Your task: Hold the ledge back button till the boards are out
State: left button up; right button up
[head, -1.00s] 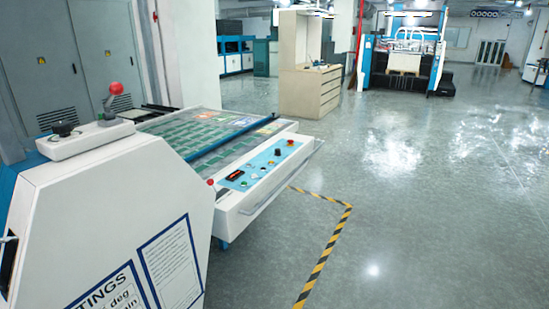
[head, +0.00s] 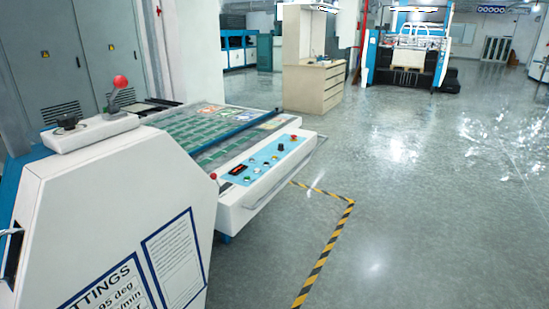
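The laminating machine (head: 110,215) fills the left of the head view. A blue control panel (head: 262,162) with several small buttons, a dark display and a red knob sits on its front edge. Which button is the ledge back button is too small to tell. Flat boards with green rectangles (head: 205,142) lie on the machine's bed behind the panel. A red-balled lever (head: 121,82) and a black knob (head: 67,121) stand on top of the white housing. Neither of my grippers is in view.
Yellow and black floor tape (head: 327,245) marks a corner in front of the machine. A beige drawer cabinet (head: 314,87) and a blue and white machine (head: 408,55) stand farther back. Grey electrical cabinets (head: 55,65) line the left. The floor at the right is clear.

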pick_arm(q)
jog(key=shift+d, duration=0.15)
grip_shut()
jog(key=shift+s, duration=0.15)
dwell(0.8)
